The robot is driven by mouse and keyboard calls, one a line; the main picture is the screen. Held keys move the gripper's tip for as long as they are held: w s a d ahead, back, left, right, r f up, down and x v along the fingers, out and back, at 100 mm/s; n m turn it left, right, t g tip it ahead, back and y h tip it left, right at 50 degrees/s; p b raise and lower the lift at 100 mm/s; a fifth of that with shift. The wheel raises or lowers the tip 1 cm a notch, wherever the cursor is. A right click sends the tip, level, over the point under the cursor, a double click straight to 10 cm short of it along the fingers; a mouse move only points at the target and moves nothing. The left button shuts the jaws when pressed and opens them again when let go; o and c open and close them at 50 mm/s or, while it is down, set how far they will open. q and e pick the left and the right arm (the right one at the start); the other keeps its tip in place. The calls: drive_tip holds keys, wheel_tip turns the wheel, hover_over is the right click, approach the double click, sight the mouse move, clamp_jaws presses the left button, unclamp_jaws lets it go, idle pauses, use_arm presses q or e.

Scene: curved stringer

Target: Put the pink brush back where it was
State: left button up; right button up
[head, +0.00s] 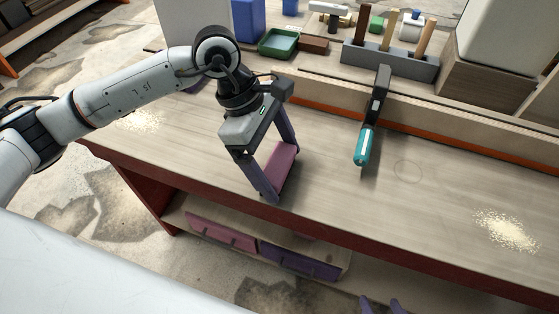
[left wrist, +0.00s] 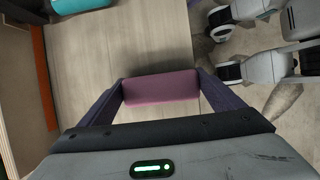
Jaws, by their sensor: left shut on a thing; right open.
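The pink brush (head: 283,166) is held between the two purple fingers of my left gripper (head: 281,175), over the near left part of the workbench. It also shows in the left wrist view (left wrist: 160,87) as a pink block spanning the fingers. I cannot tell whether it touches the bench top; any bristles are hidden. The tips of my right gripper (head: 381,305) show at the bottom edge of the head view, apart and empty, in front of the bench. A faint circle (head: 408,170) is marked on the bench top, right of the teal-handled tool.
A grey rack (head: 390,60) with upright tools, a green tray (head: 279,43) and a brown block (head: 314,45) stand behind. Pale sawdust piles lie right (head: 505,230) and left (head: 138,121).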

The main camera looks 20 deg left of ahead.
use_arm(q)
drive_tip(key=shift+f+b, duration=0.25)
drive_tip(key=shift+b, duration=0.1)
drive_tip(key=o, duration=0.9)
drive_tip(key=shift+r, duration=0.15)
drive_tip(key=shift+r+p, duration=0.3)
drive_tip(key=shift+p, duration=0.2)
drive_tip(key=b+v, duration=0.1)
drive_tip(key=v, duration=1)
drive_tip(key=shift+a+r, duration=0.2)
drive_tip(key=shift+r, duration=0.15)
